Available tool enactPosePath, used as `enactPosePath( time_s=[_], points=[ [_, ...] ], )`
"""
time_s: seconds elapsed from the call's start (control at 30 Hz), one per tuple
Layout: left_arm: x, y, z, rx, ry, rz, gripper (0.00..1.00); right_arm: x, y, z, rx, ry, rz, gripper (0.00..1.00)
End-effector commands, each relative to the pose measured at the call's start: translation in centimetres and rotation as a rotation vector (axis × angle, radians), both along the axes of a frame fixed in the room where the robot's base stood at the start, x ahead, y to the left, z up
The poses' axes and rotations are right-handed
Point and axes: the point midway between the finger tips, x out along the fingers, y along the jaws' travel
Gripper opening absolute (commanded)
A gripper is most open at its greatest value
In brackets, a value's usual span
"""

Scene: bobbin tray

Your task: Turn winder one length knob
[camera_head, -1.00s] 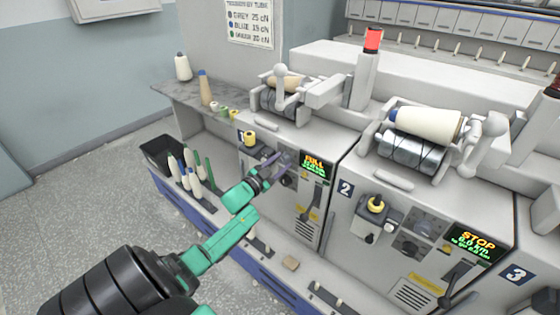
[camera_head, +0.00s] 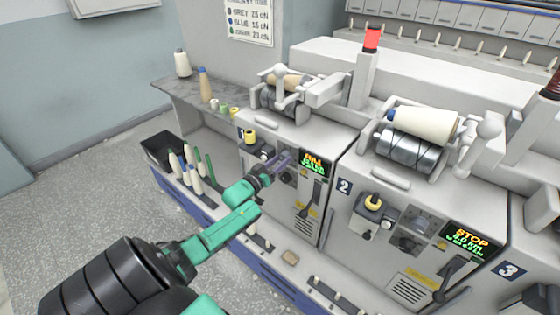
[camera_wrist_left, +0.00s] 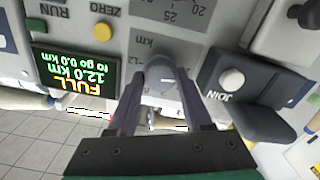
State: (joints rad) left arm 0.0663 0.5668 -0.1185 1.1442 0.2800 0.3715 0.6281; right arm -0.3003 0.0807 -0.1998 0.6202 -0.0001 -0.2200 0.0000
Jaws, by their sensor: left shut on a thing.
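Winder one is the left machine, with a lit display (camera_head: 314,164) that reads FULL in the wrist view (camera_wrist_left: 75,80), with 12.0 km and 0.0 km to go. Its length knob (camera_wrist_left: 162,73) is a grey round knob on a dark scale plate (camera_wrist_left: 168,45) marked km, with 20 and 25 readable. My left gripper (camera_head: 282,160) is at the front panel, left of the display. In the wrist view my left gripper (camera_wrist_left: 160,92) has one finger on each side of the knob and is shut on it. The knob's pointer is hard to read. My right gripper is not in view.
A JOIN lever (camera_wrist_left: 245,100) is close beside the fingers, and a yellow button (camera_wrist_left: 103,28) is near the display. Winder two (camera_head: 344,187) stands to the right, showing STOP. A black bin (camera_head: 160,150) and several upright bobbins (camera_head: 188,170) are at the left.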

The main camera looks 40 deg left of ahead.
Motion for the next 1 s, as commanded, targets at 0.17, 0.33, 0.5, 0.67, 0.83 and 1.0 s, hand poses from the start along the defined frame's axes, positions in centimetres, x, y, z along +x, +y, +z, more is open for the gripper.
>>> enactPosePath(
  time_s=[0.17,0.33,0.5,0.67,0.83,1.0],
  points=[
    [-0.02,-0.01,-0.06,-0.042,0.001,0.000,0.00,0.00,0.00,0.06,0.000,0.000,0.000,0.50],
    [-0.02,0.00,-0.05,-0.056,0.000,0.001,0.00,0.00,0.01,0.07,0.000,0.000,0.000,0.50],
    [-0.01,0.01,-0.03,-0.056,0.000,0.001,0.00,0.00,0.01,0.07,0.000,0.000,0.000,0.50],
    [-0.01,0.02,-0.02,-0.055,-0.001,0.001,0.62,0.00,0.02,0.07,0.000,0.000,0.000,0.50],
    [0.00,0.01,0.01,-0.055,-0.001,0.000,0.80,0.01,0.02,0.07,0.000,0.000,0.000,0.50],
    [-0.02,0.01,0.02,-0.055,-0.001,0.000,0.80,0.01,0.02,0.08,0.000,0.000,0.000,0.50]
  ],
)
